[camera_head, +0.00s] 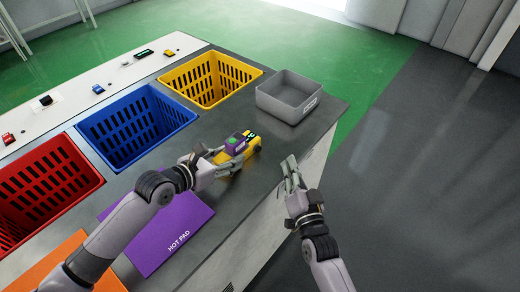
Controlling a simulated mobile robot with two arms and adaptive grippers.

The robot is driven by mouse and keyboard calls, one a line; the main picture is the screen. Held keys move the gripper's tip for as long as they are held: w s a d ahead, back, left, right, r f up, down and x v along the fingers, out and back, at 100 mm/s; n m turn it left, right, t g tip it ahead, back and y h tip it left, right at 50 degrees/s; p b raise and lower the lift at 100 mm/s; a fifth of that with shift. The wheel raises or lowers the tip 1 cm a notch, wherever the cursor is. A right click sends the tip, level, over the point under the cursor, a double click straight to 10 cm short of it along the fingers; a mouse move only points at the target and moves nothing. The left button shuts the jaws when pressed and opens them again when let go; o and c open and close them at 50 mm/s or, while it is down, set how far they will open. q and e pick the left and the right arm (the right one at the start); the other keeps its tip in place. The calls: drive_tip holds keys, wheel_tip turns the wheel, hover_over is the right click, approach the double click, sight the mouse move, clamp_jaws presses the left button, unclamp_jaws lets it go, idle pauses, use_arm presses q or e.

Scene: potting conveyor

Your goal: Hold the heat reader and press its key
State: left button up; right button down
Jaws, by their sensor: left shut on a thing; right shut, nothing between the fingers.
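The heat reader (251,148) is a yellow hand-held device with a dark end, above the dark grey counter right of the purple pad. My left gripper (231,160) is shut on it. The key cannot be made out at this size. My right gripper (290,172) is shut and empty, to the right of the reader and apart from it, near the counter's edge.
A purple pad marked HOT PAD (178,238) lies on the counter. Red (40,190), blue (133,122) and yellow (208,78) baskets line the back. A grey bin (287,99) stands at the far right corner. Small items lie on a white strip (75,112) behind.

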sight(271, 162)
drive_tip(key=shift+w+a, duration=2)
drive_tip(key=shift+a, duration=0.3)
drive_tip(key=shift+w+a, duration=0.1)
drive_tip(key=shift+w+a, duration=0.1)
drive_tip(key=shift+a, duration=0.05)
use_arm(q)
drive_tip(key=shift+s+d+r, duration=0.1)
use_arm(e)
drive_tip(key=shift+r, duration=0.1)
